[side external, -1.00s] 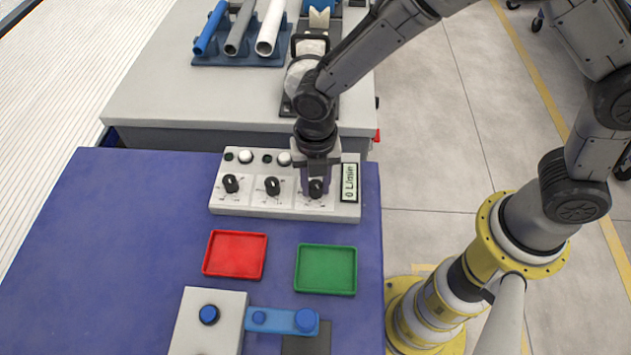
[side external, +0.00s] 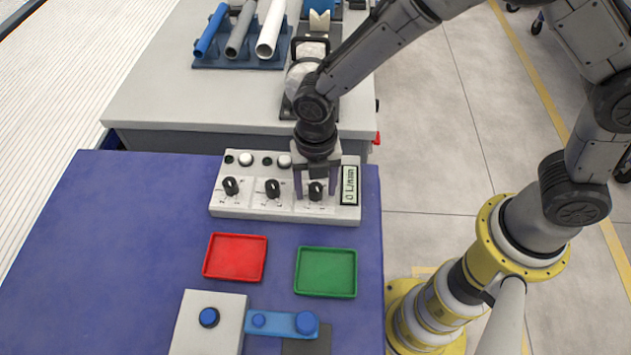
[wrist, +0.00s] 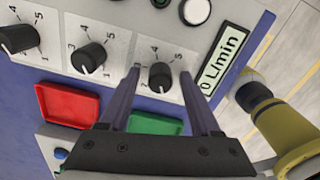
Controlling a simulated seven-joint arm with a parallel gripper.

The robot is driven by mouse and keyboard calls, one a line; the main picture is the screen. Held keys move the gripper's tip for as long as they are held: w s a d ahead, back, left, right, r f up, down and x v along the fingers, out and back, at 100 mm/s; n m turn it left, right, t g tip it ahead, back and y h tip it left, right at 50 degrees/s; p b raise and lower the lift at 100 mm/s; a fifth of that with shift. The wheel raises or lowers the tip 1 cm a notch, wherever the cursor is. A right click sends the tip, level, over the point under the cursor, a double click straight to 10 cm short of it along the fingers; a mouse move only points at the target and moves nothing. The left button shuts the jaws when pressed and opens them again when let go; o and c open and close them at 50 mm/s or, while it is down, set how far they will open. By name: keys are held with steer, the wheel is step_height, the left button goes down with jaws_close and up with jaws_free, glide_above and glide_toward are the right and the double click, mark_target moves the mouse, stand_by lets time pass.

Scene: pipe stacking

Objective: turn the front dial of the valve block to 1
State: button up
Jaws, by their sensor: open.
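The valve block (side external: 285,211) is a white panel on the blue table, with three black dials in a row. The right dial (side external: 316,191) is beside the display, which reads 0 L/min; this dial also shows in the wrist view (wrist: 161,76). The middle dial (side external: 272,187) and left dial (side external: 231,185) stand clear of my gripper. My gripper (side external: 315,193) is open over the right dial, one purple finger on each side, holding nothing. In the wrist view a gap shows between the dial and both fingers. The right dial's pointer is too small to read surely.
A red tray (side external: 236,257) and a green tray (side external: 326,272) lie in front of the block. Behind, a grey bench carries several pipes (side external: 240,32). The blue table's left side is clear.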

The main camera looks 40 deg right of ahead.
mark_target(316, 185)
step_height(316, 185, up, 14)
stand_by(0.6)
steer(key=s+d+r+m+t, duration=0.2)
steer(key=s+d+r+m, duration=0.1)
steer(key=d+r+m, duration=0.4)
steer(key=s+d+r+m+t, duration=0.25)
steer(key=d+r, duration=0.35)
steer(key=d, duration=0.3)
steer(key=s+d+f+m, duration=0.2)
steer(key=s+m, duration=0.3)
steer(key=m, duration=0.5)
steer(key=s+d+f+m+t, duration=0.1)
steer(key=s+d+f+m, duration=0.1)
steer(key=s+m, duration=0.4)
steer(key=d+m, duration=0.1)
steer(key=m, duration=0.3)
steer(key=shift+d+f, duration=0.2)
steer(key=shift+d, duration=0.05)
